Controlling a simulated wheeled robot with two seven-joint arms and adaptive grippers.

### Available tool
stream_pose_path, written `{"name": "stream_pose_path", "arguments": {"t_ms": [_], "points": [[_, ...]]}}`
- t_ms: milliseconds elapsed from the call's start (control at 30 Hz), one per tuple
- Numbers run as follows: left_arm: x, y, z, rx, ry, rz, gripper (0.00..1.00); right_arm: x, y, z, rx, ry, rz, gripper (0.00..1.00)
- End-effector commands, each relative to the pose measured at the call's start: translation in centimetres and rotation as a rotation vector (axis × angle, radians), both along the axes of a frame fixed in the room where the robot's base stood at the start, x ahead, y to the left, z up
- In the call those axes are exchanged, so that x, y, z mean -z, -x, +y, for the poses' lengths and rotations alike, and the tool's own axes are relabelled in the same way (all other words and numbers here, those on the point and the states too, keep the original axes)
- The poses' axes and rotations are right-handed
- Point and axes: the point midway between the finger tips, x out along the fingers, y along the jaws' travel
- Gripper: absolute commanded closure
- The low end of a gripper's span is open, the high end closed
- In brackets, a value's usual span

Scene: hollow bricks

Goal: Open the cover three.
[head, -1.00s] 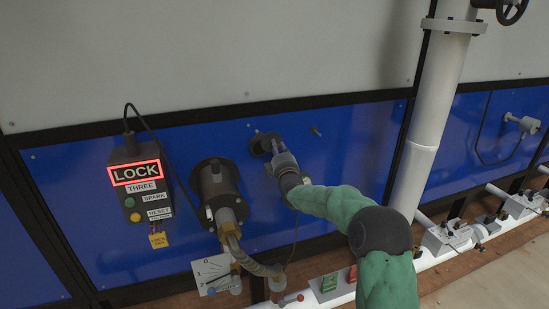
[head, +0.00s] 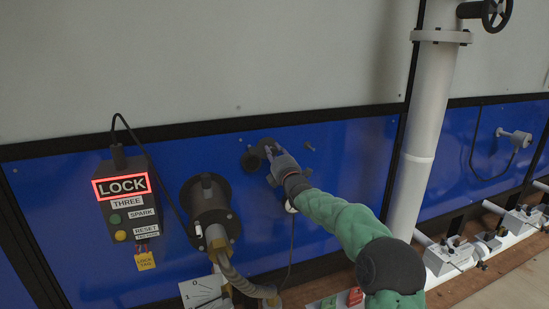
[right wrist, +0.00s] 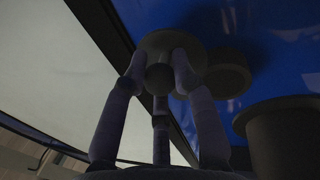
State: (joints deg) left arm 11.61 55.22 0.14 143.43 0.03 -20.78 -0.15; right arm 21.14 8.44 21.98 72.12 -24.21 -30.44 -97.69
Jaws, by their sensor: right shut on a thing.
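The cover (head: 267,146) is a dark round disc on the blue wall panel, beside the box labelled THREE. My right gripper (head: 275,157) is at the cover. In the right wrist view its fingers (right wrist: 160,72) are shut around a knob on the cover's disc (right wrist: 165,43). A second dark round part, which looks like the port (head: 249,162), shows just left of and below the cover. In the right wrist view the port (right wrist: 230,74) lies to the right of the cover, partly overlapped by it. My left gripper is in neither view.
A control box (head: 127,201) with a lit red LOCK sign hangs at the left. A thick dark cylinder with a hose (head: 208,207) sticks out between it and the cover. A white vertical pipe (head: 425,120) stands to the right. White piping runs along the floor.

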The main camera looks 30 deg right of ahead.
Motion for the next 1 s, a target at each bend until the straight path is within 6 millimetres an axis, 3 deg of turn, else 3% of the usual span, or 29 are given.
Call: {"name": "stream_pose_path", "arguments": {"t_ms": [467, 500, 567, 1000], "points": [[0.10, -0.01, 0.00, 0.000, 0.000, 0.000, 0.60, 0.01, -0.14, 0.35, -0.006, 0.013, 0.005, 1.00], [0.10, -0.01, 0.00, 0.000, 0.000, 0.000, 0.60, 0.03, -0.14, 0.36, -0.006, 0.013, 0.005, 0.64], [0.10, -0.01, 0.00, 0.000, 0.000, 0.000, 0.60, 0.06, -0.15, 0.34, -0.005, 0.013, 0.005, 0.48], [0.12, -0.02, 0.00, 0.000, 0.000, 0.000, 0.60, 0.10, 0.38, 0.18, -0.001, 0.011, 0.004, 0.48]]}}
